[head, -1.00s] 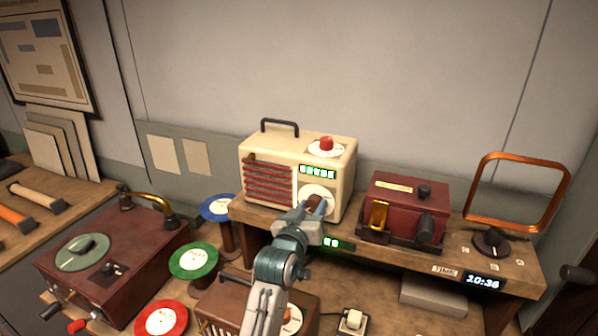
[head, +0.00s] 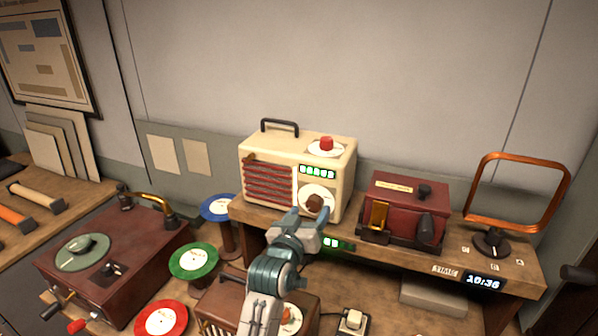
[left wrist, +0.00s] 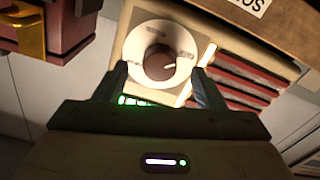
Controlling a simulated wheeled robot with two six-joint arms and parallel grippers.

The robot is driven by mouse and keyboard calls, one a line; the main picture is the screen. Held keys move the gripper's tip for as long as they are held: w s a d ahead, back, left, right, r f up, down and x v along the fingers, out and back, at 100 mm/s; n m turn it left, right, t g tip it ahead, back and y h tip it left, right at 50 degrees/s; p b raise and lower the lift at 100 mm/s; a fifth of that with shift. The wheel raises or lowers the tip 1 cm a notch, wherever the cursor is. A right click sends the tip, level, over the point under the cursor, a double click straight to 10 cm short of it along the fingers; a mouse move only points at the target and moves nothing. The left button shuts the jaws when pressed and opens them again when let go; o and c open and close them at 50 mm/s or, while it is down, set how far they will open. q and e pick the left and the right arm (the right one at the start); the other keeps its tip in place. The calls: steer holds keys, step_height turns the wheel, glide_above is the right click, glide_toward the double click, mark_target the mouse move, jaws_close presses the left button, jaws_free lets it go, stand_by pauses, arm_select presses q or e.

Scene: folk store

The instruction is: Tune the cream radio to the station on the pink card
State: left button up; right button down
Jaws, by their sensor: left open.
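The cream radio (head: 346,190) stands upright on the wooden shelf, with red slats, a lit green display (head: 317,171) and a red knob (head: 326,143) on top. I cannot read the display surely. Its brown tuning knob (head: 314,203) sits on a white dial on the front. In the left wrist view the knob (left wrist: 158,60) shows a white pointer mark and lies beyond my fingers. My left gripper (head: 306,216) is open and empty, just in front of and below the knob, apart from it. I see no pink card. My right gripper is not in view.
A dark red box (head: 405,205) with a brass part stands right of the radio. A copper loop (head: 478,222) and a clock display (head: 484,281) are farther right. A red-brown record player (head: 125,262) and coloured discs lie left. A brown radio (head: 225,300) sits below my arm.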

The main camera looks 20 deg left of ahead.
arm_select(q)
steer(key=s, duration=0.5)
steer(key=shift+s, duration=0.35)
steer(key=shift+c, duration=0.2)
